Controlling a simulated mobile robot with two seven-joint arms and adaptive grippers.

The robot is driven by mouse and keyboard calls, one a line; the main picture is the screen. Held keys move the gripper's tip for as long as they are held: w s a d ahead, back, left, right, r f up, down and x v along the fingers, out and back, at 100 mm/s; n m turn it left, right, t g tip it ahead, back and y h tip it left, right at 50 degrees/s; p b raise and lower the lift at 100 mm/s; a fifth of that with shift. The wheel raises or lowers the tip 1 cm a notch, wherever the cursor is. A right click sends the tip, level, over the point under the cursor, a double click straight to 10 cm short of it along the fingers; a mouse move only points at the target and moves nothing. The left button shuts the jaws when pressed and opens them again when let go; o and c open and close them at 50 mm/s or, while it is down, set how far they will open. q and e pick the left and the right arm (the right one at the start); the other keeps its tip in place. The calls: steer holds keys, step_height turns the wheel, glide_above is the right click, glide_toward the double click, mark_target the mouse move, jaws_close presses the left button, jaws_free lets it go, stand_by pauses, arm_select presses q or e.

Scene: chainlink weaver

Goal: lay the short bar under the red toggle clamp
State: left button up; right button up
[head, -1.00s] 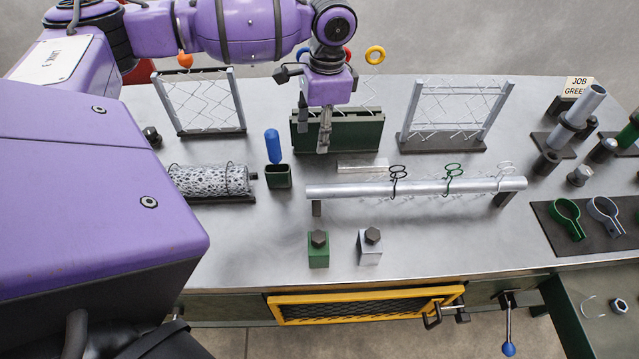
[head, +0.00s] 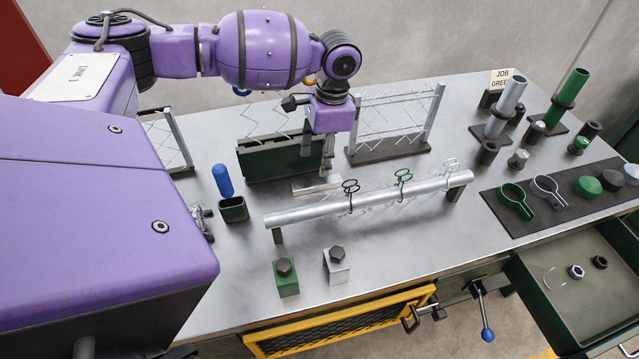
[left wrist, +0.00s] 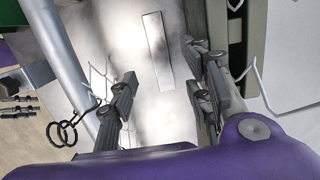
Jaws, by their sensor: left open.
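A short pale metal bar (head: 316,186) lies flat on the bench between the dark green slotted block and the long silver pipe. It also shows in the left wrist view (left wrist: 158,52), beyond my fingertips. My left gripper (head: 317,152) points down near the right end of the green block, above and behind the bar. Its fingers are apart and empty in the left wrist view (left wrist: 164,95), with the bar lying apart from them. I cannot make out a red toggle clamp in the current views. My right gripper is not in view.
The silver pipe (head: 365,196) with wire rings stands raised in front of the bar. The green block (head: 270,160) and a mesh frame (head: 390,153) stand behind. A blue-handled tool (head: 223,180) stands left. An open drawer (head: 548,310) is front right.

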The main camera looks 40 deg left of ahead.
mark_target(317, 182)
arm_select(q)
steer(key=f, duration=0.7)
steer(key=shift+s+a+f, duration=0.3)
steer(key=shift+s+a, duration=0.05)
steer(key=shift+c, duration=0.6)
jaws_close()
